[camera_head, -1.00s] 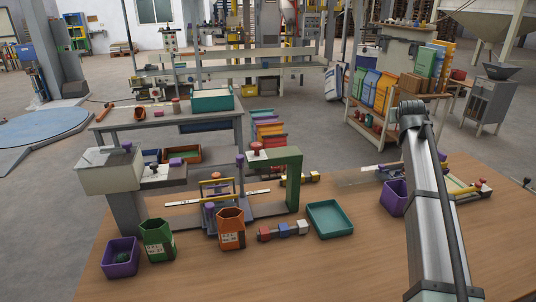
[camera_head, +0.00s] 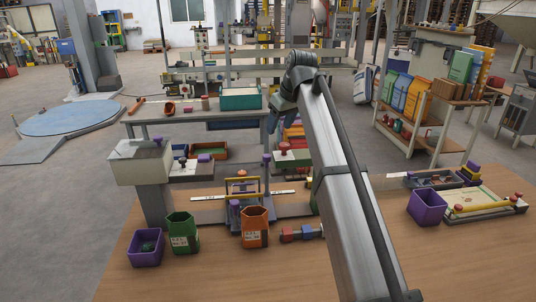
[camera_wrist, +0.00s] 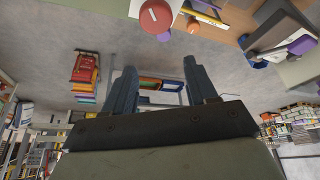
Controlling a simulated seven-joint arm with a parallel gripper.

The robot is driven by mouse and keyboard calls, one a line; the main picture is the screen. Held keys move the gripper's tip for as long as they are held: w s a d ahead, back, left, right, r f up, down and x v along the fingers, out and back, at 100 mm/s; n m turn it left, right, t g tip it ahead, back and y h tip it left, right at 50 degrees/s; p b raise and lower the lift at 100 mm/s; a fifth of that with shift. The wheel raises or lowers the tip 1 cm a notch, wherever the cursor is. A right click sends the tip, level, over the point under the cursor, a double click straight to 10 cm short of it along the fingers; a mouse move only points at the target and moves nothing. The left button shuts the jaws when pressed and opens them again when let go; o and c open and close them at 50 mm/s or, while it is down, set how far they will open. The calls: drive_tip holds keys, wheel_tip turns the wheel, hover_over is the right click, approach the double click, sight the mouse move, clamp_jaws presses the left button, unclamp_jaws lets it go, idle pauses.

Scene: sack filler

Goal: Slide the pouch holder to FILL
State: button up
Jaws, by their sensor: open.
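The likely pouch holder (camera_head: 243,202) is a small grey carriage with a yellow top bar and purple knobs. It stands upright on the sack filler's rail, near a white marked strip (camera_head: 211,197). The grey filler hopper (camera_head: 141,163) is on its left. A green press with a red knob (camera_head: 284,147) is on its right, partly hidden by my arm. My gripper (camera_head: 276,115) is raised above and behind the press, apart from the holder. In the wrist view its two fingers (camera_wrist: 160,68) are spread with nothing between them, and a red knob shows at the top. No FILL label is readable.
A purple bin (camera_head: 146,261), a green bin (camera_head: 182,242) and an orange bin (camera_head: 255,236) stand in front of the filler. Coloured blocks (camera_head: 301,233) lie right of them. Another purple bin (camera_head: 427,217) and a board (camera_head: 485,208) are at the right.

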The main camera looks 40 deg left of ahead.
sight(267, 155)
drive_tip(key=shift+s+a+f, duration=0.1)
drive_tip(key=shift+s+a, duration=0.05)
drive_tip(key=shift+s, duration=0.15)
drive_tip(key=shift+a+f, duration=0.1)
drive_tip(key=shift+f, duration=0.2)
drive_tip(key=x, duration=1.3)
drive_tip(key=shift+c, duration=0.5)
clamp_jaws()
